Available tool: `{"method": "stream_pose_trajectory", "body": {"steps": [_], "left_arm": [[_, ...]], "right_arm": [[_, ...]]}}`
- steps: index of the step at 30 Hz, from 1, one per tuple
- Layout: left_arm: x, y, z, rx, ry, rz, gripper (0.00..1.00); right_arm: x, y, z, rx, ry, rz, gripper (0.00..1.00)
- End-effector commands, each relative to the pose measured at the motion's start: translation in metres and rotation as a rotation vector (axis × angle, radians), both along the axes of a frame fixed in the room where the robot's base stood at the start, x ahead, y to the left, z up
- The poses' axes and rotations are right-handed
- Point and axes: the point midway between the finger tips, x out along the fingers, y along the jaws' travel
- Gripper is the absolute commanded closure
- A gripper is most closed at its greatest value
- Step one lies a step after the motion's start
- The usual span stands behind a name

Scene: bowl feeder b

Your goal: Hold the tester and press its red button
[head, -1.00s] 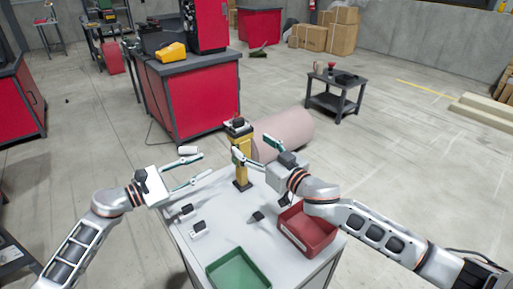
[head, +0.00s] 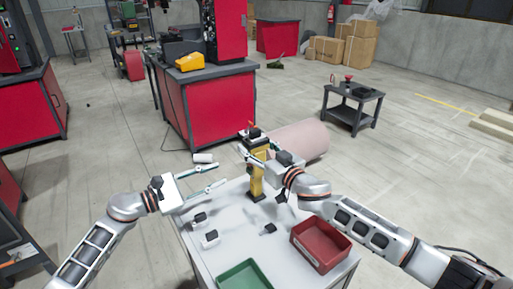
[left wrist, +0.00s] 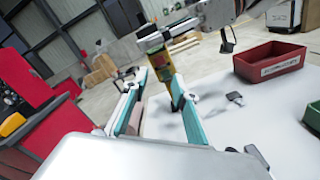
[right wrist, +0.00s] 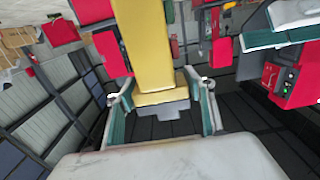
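The tester (head: 257,172) is a tall yellow post with a dark base, standing upright at the table's far edge. A small red part (head: 251,125) shows at its top, and a red patch shows on its face in the left wrist view (left wrist: 159,62). My right gripper (right wrist: 158,80) has its fingers on either side of the yellow body, at its upper part. They look spread; I cannot tell whether they touch it. My left gripper (head: 221,173) is open and empty, left of the tester, its fingers pointing towards it.
The white table (head: 235,225) bears a red bin (head: 342,243) at the right, a green bin (head: 243,275) at the front and several small dark-and-white parts (head: 210,238). A large pinkish roll (head: 300,138) lies behind the table. The table's middle is mostly clear.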

Motion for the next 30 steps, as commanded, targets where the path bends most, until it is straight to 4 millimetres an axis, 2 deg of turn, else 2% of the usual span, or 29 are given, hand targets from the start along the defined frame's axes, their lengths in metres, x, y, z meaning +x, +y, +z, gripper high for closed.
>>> {"method": "stream_pose_trajectory", "body": {"steps": [1, 3, 4, 5, 9, 12, 13, 30], "left_arm": [[-0.0001, 0.0000, -0.0001, 0.000, 0.000, 0.000, 0.72], [0.0000, 0.0000, 0.0000, 0.000, 0.000, 0.000, 0.72], [0.0000, 0.0000, 0.0000, 0.000, 0.000, 0.000, 0.72], [-0.0001, 0.0000, -0.0001, 0.000, 0.000, 0.000, 0.72], [0.0000, 0.0000, 0.0000, 0.000, 0.000, 0.000, 0.72], [0.0000, 0.0000, 0.0000, 0.000, 0.000, 0.000, 0.98], [0.0000, 0.0000, 0.0000, 0.000, 0.000, 0.000, 1.00], [0.0000, 0.0000, 0.0000, 0.000, 0.000, 0.000, 1.00]], "right_arm": [[0.0000, -0.0001, -0.0001, 0.000, 0.000, 0.000, 0.64], [-0.0001, -0.0002, -0.0002, 0.000, 0.000, 0.000, 0.82], [-0.0001, -0.0002, -0.0002, 0.000, 0.000, 0.000, 0.82], [-0.0001, -0.0002, -0.0002, 0.000, 0.000, 0.000, 0.53], [-0.0002, -0.0002, -0.0003, 0.000, 0.000, 0.000, 0.89], [-0.0002, -0.0002, -0.0003, 0.000, 0.000, 0.000, 0.89], [-0.0002, -0.0002, -0.0004, -0.001, 0.001, 0.000, 0.89], [-0.0003, -0.0002, -0.0007, -0.001, 0.001, 0.000, 0.89]]}}
